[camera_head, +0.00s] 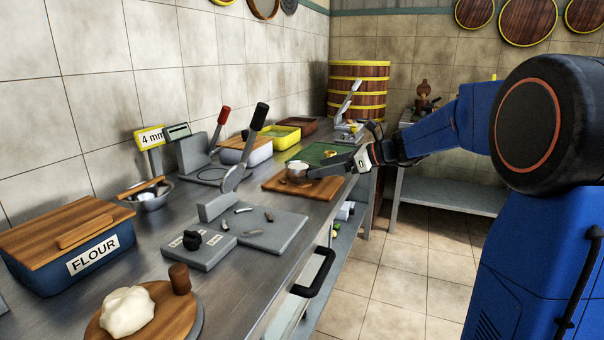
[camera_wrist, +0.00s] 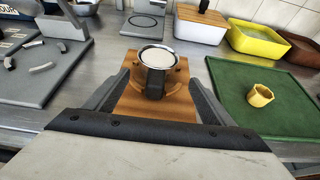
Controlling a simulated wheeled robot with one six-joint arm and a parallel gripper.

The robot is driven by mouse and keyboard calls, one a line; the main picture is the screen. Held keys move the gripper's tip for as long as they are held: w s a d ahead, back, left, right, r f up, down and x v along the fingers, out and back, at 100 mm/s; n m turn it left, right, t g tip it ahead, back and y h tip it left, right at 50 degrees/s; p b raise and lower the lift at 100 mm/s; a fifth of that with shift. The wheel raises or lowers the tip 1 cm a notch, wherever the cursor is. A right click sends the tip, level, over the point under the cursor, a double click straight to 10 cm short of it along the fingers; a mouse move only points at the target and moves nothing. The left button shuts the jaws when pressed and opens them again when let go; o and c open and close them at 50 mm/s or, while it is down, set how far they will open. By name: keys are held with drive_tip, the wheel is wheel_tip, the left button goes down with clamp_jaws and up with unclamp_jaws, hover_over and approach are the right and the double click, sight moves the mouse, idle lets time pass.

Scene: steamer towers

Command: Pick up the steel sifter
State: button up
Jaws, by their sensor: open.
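The steel sifter (camera_wrist: 157,57) is a small round metal cup with a bright rim and white contents. It stands upright on a wooden board (camera_wrist: 128,104), with a dark grey part on its near side. In the head view my gripper (camera_head: 318,170) reaches in from the right, low over the board. I cannot tell whether a finger touches the sifter.
A grey slab (camera_head: 262,230) with small pieces lies nearer the head camera. A lever press (camera_head: 240,165), a lidded white box (camera_wrist: 200,27) and a yellow tray (camera_wrist: 255,40) stand behind.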

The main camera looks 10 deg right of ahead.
sight(310, 168)
drive_tip(key=x, duration=0.4)
drive_tip(key=shift+a, duration=0.5)
drive_tip(key=c, duration=1.4)
drive_tip(key=shift+o, duration=0.2)
wheel_tip(310, 168, up, 10)
drive_tip(key=shift+f, duration=0.1)
drive_tip(key=o, duration=0.7)
drive_tip(key=shift+c, duration=0.2)
drive_tip(key=c, duration=1)
drive_tip(key=o, duration=0.8)
drive_tip(key=shift+c, duration=0.2)
drive_tip(key=c, duration=0.7)
